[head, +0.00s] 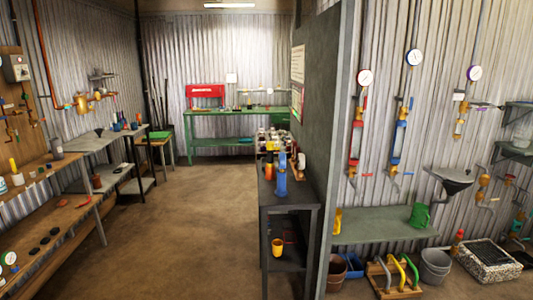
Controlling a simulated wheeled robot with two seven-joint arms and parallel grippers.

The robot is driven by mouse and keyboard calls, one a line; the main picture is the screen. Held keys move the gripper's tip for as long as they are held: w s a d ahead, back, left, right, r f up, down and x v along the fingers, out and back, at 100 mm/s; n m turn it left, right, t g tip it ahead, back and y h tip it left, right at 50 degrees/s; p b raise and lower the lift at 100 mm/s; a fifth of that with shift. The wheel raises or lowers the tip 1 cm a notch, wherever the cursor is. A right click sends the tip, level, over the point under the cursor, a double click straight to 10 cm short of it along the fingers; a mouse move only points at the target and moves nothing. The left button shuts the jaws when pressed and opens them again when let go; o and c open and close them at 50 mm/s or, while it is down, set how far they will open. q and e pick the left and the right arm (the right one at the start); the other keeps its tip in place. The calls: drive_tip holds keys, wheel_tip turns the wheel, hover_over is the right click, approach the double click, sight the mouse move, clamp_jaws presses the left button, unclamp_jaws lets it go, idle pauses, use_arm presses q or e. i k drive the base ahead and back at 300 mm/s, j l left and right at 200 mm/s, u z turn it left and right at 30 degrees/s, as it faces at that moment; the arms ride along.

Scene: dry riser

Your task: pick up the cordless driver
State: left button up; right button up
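I cannot clearly pick out a cordless driver at this size. Neither of my grippers is in view.
Workbenches (62,228) with small parts line the left wall. A green bench (215,124) stands at the back. A partition (325,150) rises right of the cabinet. Buckets (435,264) and a grey shelf (384,231) are at right. The brown floor (190,225) is clear.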

sight(270, 145)
drive_tip(key=i+j, duration=0.2)
drive_tip(key=i, duration=0.3)
drive_tip(key=i+j, duration=0.15)
drive_tip(key=i, duration=0.3)
drive_tip(key=i+j, duration=0.2)
drive_tip(key=i, duration=0.3)
drive_tip(key=i+j, duration=0.2)
drive_tip(key=i, duration=0.25)
drive_tip(key=i+j, duration=0.2)
drive_tip(key=i, duration=0.3)
drive_tip(key=i+j, duration=0.15)
drive_tip(key=i, duration=0.35)
drive_tip(key=i+j+z, duration=0.1)
drive_tip(key=i, duration=0.35)
drive_tip(key=j, duration=0.1)
